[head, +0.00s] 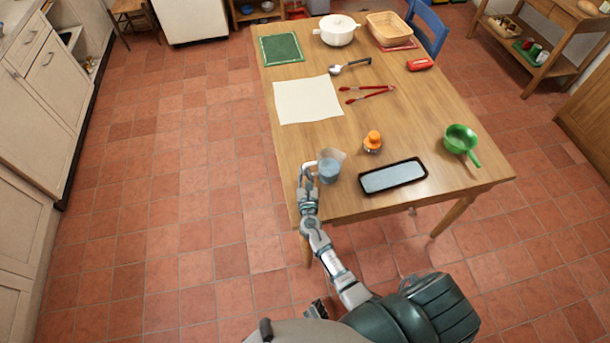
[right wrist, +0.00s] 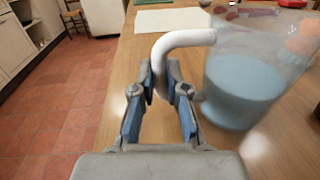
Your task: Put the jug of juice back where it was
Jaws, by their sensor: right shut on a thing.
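A clear jug (head: 330,168) with a white handle and blue-grey liquid inside is at the near left corner of the wooden table (head: 420,130). It looks upright; I cannot tell for sure whether its base touches the tabletop. My right gripper (head: 307,178) is at the jug's left side, shut on the handle. In the right wrist view the jug (right wrist: 245,95) fills the right side, and its white handle (right wrist: 165,48) runs down between the fingers of my right gripper (right wrist: 160,88).
Just right of the jug are an orange-topped juicer (head: 373,141) and a dark-rimmed tray (head: 393,177). Behind lie a paper sheet (head: 307,100), red tongs (head: 368,94), a ladle (head: 350,66) and a white pot (head: 337,31).

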